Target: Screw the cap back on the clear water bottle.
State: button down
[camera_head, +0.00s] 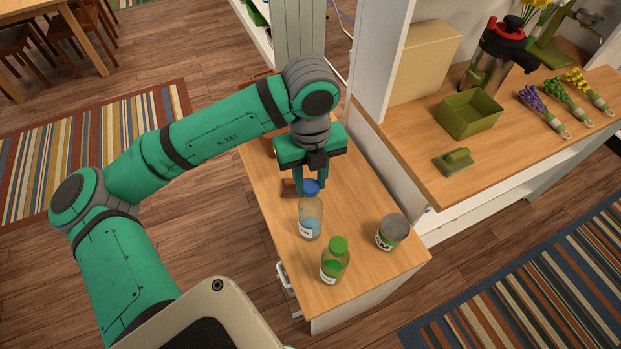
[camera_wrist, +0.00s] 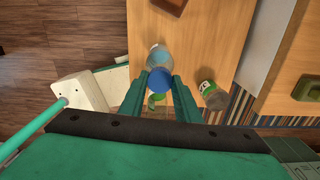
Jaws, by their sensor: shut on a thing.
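The clear water bottle (camera_head: 311,222), with bluish contents and a white label, stands upright on the low wooden cabinet top (camera_head: 375,270). It also shows in the wrist view (camera_wrist: 160,57). My gripper (camera_head: 311,184) points down over the bottle and is shut on the cap.
A green-capped bottle (camera_head: 334,262) stands in front of the water bottle, and a jar (camera_head: 391,232) stands to its right. A brown block (camera_head: 290,188) lies close behind. A white upright panel (camera_head: 385,150) borders the cabinet on the right. The shelf beyond holds a green bin (camera_head: 470,113).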

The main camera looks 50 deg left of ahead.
jog(key=shift+f, duration=1.05)
jog(key=c, duration=2)
grip_release()
grip_shut()
jog(key=m, duration=0.3)
jog(key=shift+m, duration=0.4)
jog(key=m, duration=0.3)
jog(key=shift+m, duration=0.4)
jog(key=m, duration=0.7)
